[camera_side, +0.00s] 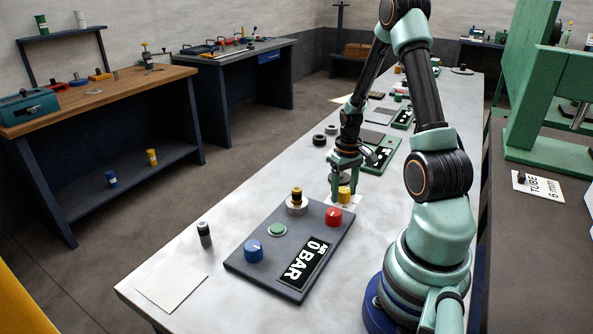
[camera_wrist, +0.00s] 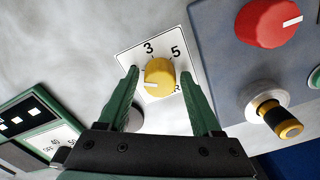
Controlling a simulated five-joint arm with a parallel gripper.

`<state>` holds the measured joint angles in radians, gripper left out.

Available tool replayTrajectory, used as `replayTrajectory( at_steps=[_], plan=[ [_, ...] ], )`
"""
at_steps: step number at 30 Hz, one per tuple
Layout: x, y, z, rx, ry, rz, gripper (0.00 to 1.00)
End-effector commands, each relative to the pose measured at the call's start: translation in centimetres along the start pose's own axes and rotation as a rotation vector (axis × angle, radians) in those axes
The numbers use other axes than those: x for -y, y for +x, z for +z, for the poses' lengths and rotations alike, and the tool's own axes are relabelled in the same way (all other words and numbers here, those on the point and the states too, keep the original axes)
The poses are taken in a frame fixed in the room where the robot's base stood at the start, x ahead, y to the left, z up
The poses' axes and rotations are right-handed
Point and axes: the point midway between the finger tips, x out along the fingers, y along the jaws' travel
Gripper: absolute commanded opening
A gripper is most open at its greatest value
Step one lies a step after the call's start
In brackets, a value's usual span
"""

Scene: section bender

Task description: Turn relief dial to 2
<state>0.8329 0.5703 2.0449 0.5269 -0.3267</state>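The yellow dial (camera_wrist: 160,74) sits on a white scale plate (camera_wrist: 131,60) marked 3 and 5. Its pale pointer line faces left in the wrist view, and the mark there is hidden or unreadable. Lettering at the plate's lower right is partly hidden by a finger. My gripper (camera_wrist: 160,80) is open, with one green finger on each side of the dial and a small gap visible on both sides. In the side view my gripper (camera_side: 344,186) points down over the yellow dial (camera_side: 344,194).
A grey panel (camera_side: 318,236) stands close by with a red knob (camera_side: 333,217), a blue knob (camera_side: 253,251), a green button (camera_side: 278,230), a black-and-yellow plunger (camera_side: 297,197) and a display reading 0 BAR (camera_side: 303,262). A dark green cylinder (camera_side: 204,234) stands on the bench.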

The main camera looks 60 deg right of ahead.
Motion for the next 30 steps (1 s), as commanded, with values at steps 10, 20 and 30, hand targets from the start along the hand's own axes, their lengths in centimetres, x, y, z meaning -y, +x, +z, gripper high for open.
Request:
replayTrajectory(
  at_steps=[10, 20, 30],
  plan=[
    [0.0, -0.1, 0.0, -0.001, 0.002, 0.000, 0.78],
    [-0.1, -4.1, -0.1, -0.007, 0.002, 0.002, 0.78],
    [0.0, -10.3, -0.1, -0.005, 0.001, 0.002, 0.78]
  ],
)
